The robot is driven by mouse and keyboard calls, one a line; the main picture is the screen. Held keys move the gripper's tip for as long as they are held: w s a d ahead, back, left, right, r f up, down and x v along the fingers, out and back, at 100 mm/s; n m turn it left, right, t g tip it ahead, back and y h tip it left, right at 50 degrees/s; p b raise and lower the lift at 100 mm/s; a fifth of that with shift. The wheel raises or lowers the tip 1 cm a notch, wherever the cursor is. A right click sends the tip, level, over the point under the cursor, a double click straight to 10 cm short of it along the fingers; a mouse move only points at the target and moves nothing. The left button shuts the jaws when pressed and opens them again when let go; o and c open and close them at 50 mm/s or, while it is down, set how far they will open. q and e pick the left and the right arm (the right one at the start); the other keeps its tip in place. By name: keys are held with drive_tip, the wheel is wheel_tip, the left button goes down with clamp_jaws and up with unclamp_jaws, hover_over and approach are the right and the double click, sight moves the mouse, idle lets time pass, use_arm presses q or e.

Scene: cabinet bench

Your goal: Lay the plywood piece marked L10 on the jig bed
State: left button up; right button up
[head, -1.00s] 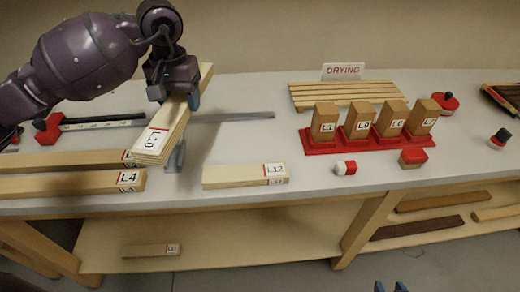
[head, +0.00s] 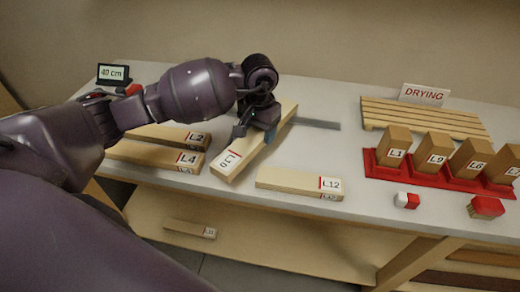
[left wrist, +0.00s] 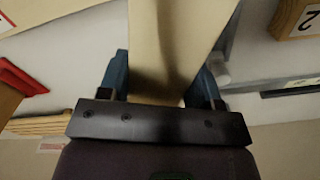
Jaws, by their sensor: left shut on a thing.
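The plywood piece marked L10 (head: 250,147) is a long pale bar with its label on the near end. My left gripper (head: 262,128) is shut on it from above, and the bar slants away from me over the bench between L4 and L12. In the left wrist view, L10 (left wrist: 170,40) passes between the two blue fingers. I cannot tell whether its underside touches the bench. A grey metal bar (head: 318,123) lies just behind and right of it. I cannot make out the jig bed for certain; my arm covers much of the bench's left part. My right gripper is out of view.
L2 (head: 170,132) and L4 (head: 150,153) lie left of L10, and L12 (head: 290,181) lies right. A red rack (head: 376,170) holds labelled blocks, before the slatted drying rack (head: 420,116). A "40 cm" display (head: 113,73) stands at back left.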

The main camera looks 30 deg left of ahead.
sight(259, 157)
use_arm(q)
drive_tip(key=shift+f, duration=3.6)
drive_tip(key=shift+f, duration=0.15)
drive_tip(key=o, duration=0.8)
